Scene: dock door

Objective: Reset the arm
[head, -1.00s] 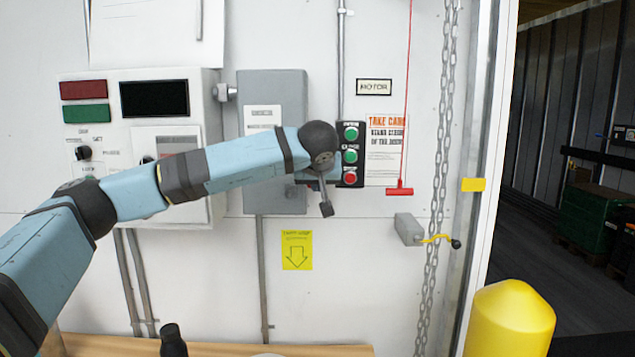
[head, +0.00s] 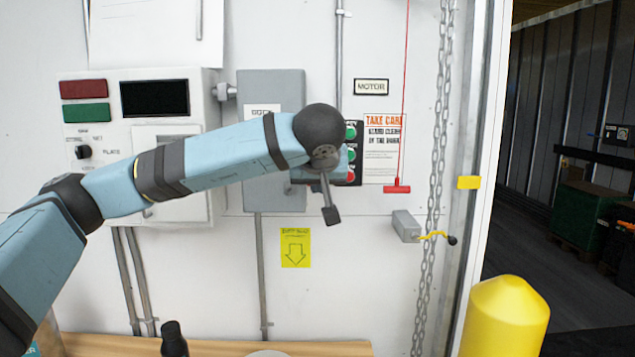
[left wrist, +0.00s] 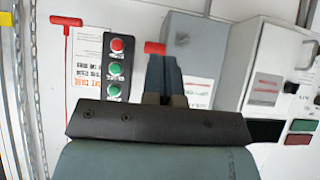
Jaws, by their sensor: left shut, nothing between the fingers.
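My left arm reaches in from the left in the head view, its wrist in front of the wall by the grey switch box (head: 285,95). My left gripper (left wrist: 163,64) shows in the left wrist view, its two fingers together with nothing between them. The fingers point toward the wall near the grey box, beside a red handle (left wrist: 154,47). In the head view the wrist hides most of the fingers and the lower right of the box. The push-button station (head: 352,152), with two green buttons and a red one, is partly covered by the wrist. My right gripper is not in view.
A white control panel (head: 190,100) is on the wall at left. A red pull handle (head: 397,189), a chain (head: 436,170) and a grey box with a yellow crank (head: 406,226) are to the right. A yellow bollard (head: 507,318) stands lower right, a wooden surface (head: 110,345) below.

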